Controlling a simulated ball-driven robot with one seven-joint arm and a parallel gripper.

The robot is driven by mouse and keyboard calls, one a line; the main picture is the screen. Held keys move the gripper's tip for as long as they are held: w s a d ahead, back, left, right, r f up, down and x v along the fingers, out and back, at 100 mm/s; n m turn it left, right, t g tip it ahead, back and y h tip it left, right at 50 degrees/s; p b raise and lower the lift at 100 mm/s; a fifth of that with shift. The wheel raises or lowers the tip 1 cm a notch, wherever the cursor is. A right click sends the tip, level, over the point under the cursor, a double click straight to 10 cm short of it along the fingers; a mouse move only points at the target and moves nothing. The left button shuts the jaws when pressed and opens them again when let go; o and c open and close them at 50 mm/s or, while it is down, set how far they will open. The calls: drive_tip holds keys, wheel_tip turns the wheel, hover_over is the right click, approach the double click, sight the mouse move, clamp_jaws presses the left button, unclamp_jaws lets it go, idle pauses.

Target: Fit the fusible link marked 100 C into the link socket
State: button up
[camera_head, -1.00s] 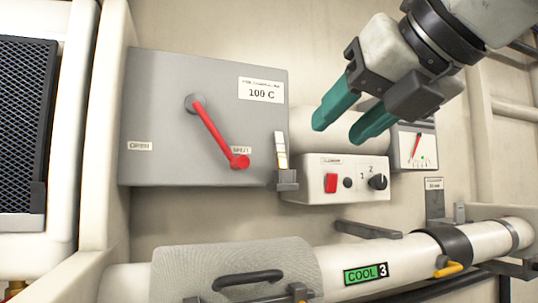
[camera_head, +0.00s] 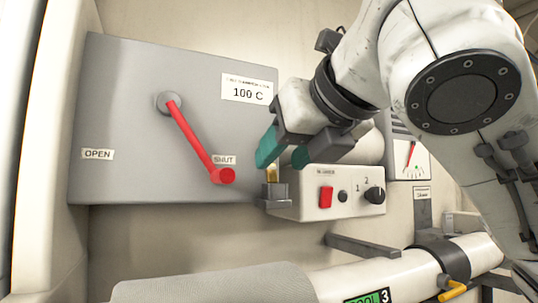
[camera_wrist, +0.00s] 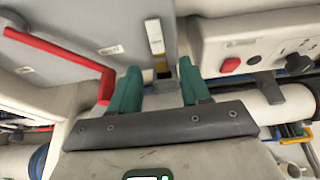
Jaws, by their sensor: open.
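A small link (camera_head: 271,173), gold with a white part, stands upright at the dark grey link socket (camera_head: 276,192) on the lower right edge of the grey box. Its marking cannot be read. In the head view its upper part is hidden by my gripper (camera_head: 284,158). My gripper is open, with teal fingers just above the socket. In the wrist view the link (camera_wrist: 155,40) shows between and beyond the fingertips (camera_wrist: 159,68), with a finger to each side and no clear contact. How deep the link sits in the socket cannot be told.
The grey box (camera_head: 130,110) bears a "100 C" label (camera_head: 249,90) and a red lever (camera_head: 195,140), pointing to SHUT. A white switch box (camera_head: 325,205) with a red switch and knob is close right of the socket. Below runs a pale pipe (camera_head: 350,280).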

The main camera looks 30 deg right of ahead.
sight(272, 168)
drive_tip(key=shift+p+x, duration=0.35)
drive_tip(key=shift+x, duration=1.4)
clamp_jaws()
